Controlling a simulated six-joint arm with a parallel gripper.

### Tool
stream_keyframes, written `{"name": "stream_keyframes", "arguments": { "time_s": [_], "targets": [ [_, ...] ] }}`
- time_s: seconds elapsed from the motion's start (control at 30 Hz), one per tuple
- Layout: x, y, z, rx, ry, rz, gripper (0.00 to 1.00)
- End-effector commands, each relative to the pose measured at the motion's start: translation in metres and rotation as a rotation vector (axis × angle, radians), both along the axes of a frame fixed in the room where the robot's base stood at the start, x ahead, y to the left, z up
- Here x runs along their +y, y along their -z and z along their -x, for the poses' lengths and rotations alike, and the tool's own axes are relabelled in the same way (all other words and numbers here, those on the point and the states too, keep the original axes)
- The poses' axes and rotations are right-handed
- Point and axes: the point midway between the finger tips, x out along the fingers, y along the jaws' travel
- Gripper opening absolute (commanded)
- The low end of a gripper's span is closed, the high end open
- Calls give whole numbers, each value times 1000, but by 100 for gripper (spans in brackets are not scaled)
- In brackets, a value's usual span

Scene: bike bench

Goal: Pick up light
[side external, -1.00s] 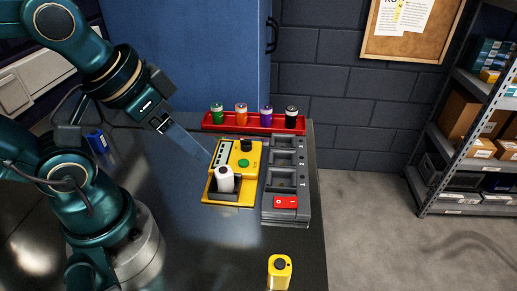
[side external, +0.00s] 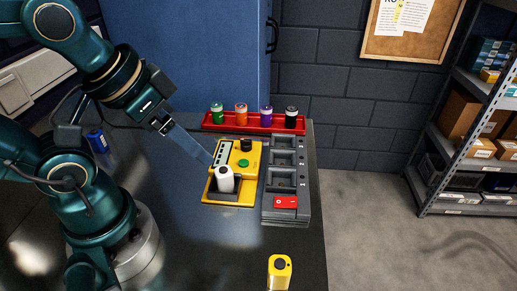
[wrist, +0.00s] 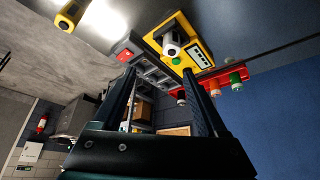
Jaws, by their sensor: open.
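A yellow bike-light-like object (side external: 280,272) with a black round spot on top stands alone near the front edge of the dark bench; it also shows at the upper left of the wrist view (wrist: 68,16). A small red block (side external: 286,202), possibly also a light, lies in the nearest compartment of a grey tray (side external: 302,215). It shows in the wrist view too (wrist: 125,56). I cannot tell which is the light. My gripper (wrist: 160,72) is open and empty, its fingers apart, raised above the bench. In the side view its fingers reach towards the yellow tester.
The yellow tester (side external: 246,152) with a green button holds a white cylinder (side external: 225,178). Behind it, a red rack (side external: 225,125) holds green, orange, purple and black-topped cells. A blue can (side external: 98,141) stands at the left. A blue cabinet (side external: 190,60) is behind. The bench front is mostly clear.

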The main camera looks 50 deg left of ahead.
Motion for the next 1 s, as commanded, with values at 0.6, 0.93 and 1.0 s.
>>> {"name": "stream_keyframes", "arguments": {
  "time_s": [0.6,0.93,1.0],
  "targets": [
    [29,0,7,207,228,-265,78],
    [45,11,-14,581,618,-618,78],
    [45,15,-22,655,700,-698,78]
  ]
}}
